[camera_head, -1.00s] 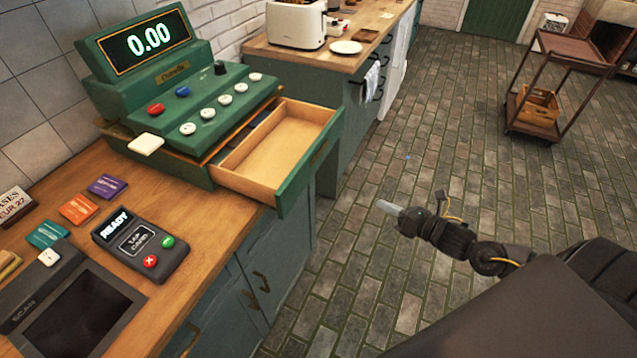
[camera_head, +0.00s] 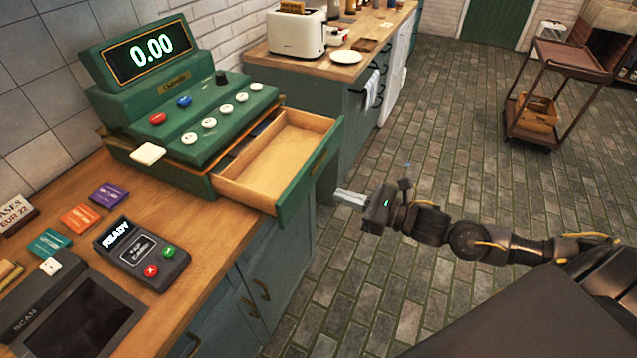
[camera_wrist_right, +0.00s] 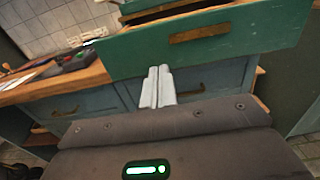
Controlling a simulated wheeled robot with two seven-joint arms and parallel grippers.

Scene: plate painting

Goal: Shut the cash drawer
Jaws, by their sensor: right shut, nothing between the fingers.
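The green cash register (camera_head: 185,100) stands on the wooden counter, its display reading 0.00. Its cash drawer (camera_head: 312,170) is pulled far out toward the right and looks empty in its wooden inside. My right gripper (camera_head: 338,195) is shut and empty. Its tips are just right of the drawer front's near end and lower than its top edge. In the right wrist view the fingertips (camera_wrist_right: 158,70) point at the lower part of the green drawer front (camera_wrist_right: 215,42), below its brass handle (camera_wrist_right: 198,34). I cannot tell whether they touch it. My left gripper is not in view.
A card reader (camera_head: 142,252), a scanner (camera_head: 70,310) and several coloured cards lie on the counter (camera_head: 195,240) at the left. A toaster (camera_head: 297,32) stands on the back counter. A brown trolley (camera_head: 570,60) stands far right. The floor between is clear.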

